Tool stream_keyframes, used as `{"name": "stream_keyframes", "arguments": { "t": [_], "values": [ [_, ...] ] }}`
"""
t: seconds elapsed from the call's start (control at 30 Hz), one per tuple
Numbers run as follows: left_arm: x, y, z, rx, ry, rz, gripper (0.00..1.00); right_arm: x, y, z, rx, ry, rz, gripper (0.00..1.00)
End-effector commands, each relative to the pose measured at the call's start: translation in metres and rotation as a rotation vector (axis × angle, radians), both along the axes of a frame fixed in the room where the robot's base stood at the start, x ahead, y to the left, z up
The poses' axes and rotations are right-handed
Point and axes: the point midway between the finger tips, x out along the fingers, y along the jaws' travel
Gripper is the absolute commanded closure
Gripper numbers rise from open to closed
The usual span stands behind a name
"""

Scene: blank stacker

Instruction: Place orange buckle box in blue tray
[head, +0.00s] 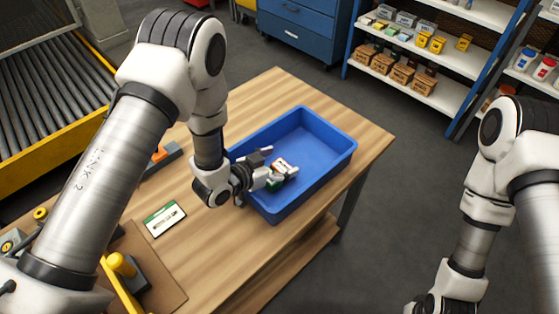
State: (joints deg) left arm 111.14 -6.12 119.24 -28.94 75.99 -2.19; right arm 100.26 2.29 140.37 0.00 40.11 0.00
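The blue tray (325,136) stands on the wooden table, near its right corner. My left gripper (280,165) reaches over the tray's left wall.
A white and green card (164,218) lies flat on the table (215,262) left of the tray. An orange piece on a grey block (158,155) is partly hidden behind my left arm. A roller conveyor (45,100) is at left. Shelves (430,60) stand behind.

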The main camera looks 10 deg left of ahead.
Motion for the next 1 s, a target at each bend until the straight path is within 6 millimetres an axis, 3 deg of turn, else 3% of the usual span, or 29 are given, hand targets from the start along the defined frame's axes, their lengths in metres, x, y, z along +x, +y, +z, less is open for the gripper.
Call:
{"name": "stream_keyframes", "arguments": {
  "t": [0.2, 0.33, 0.43, 0.73, 1.0],
  "values": [
    [0.000, 0.000, 0.001, 0.001, 0.001, 0.000, 0.13, 0.000, 0.000, 0.001, 0.000, 0.000, 0.000, 0.60],
    [0.000, 0.000, 0.019, 0.000, 0.000, 0.000, 0.13, 0.000, 0.000, 0.015, 0.000, 0.000, 0.000, 0.60],
    [-0.016, 0.012, 0.017, -0.002, 0.004, 0.005, 0.13, 0.000, 0.000, 0.000, 0.000, -0.001, 0.000, 0.60],
    [-0.076, 0.054, 0.048, -0.007, 0.001, 0.006, 0.13, 0.000, 0.000, -0.018, 0.000, 0.000, 0.000, 0.60],
    [-0.091, 0.064, 0.058, -0.001, -0.001, 0.000, 0.13, 0.000, 0.000, -0.019, 0.000, 0.000, 0.000, 0.60]
  ]
}}
